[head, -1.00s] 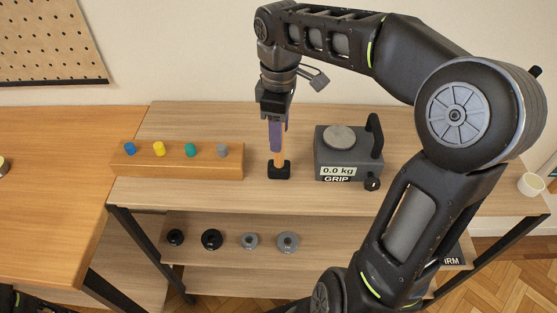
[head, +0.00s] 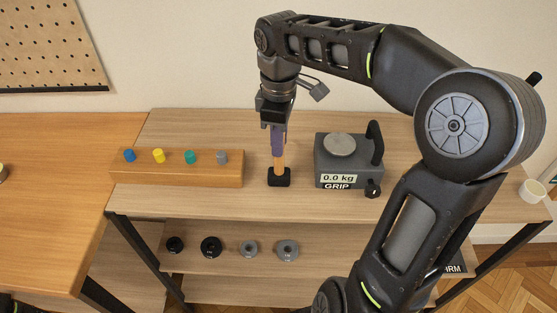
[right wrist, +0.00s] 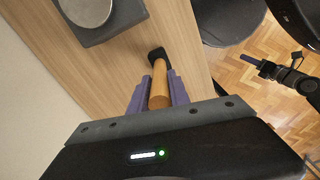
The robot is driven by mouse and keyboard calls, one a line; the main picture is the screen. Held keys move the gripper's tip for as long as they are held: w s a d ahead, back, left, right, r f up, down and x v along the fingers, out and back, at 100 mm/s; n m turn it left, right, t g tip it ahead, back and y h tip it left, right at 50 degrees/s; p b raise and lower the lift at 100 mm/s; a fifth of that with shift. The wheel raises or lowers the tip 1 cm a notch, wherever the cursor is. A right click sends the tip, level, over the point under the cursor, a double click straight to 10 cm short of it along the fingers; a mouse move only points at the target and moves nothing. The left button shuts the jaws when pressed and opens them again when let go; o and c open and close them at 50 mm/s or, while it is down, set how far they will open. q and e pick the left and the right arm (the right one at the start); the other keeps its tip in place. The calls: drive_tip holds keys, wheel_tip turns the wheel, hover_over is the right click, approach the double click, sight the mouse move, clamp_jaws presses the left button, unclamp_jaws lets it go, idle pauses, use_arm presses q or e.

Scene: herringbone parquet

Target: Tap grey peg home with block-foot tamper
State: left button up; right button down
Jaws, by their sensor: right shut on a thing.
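My right gripper (head: 278,143) points down, its purple fingers shut on the wooden handle of the tamper (head: 279,160). The tamper is upright, with its black block foot (head: 279,178) at the shelf top; I cannot tell whether it touches. In the right wrist view the handle (right wrist: 160,88) runs between the fingers to the foot (right wrist: 157,54). The grey peg (head: 222,157) stands at the right end of a wooden block (head: 178,176), left of the tamper. Blue, yellow and green pegs stand in the same block. My left gripper (right wrist: 265,69) shows small in the right wrist view, its jaws unclear.
A grey grip scale (head: 325,160) reading 0.0 kg, with a black handle, stands just right of the tamper. Black and grey discs (head: 211,248) lie on the lower shelf. A wooden table (head: 50,190) adjoins at left. A white cup (head: 532,190) is far right.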

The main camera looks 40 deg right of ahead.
idle(0.4)
drive_tip(key=shift+r+p, duration=2.6)
drive_tip(key=shift+r, duration=0.5)
drive_tip(key=c, duration=1.8)
unclamp_jaws()
clamp_jaws()
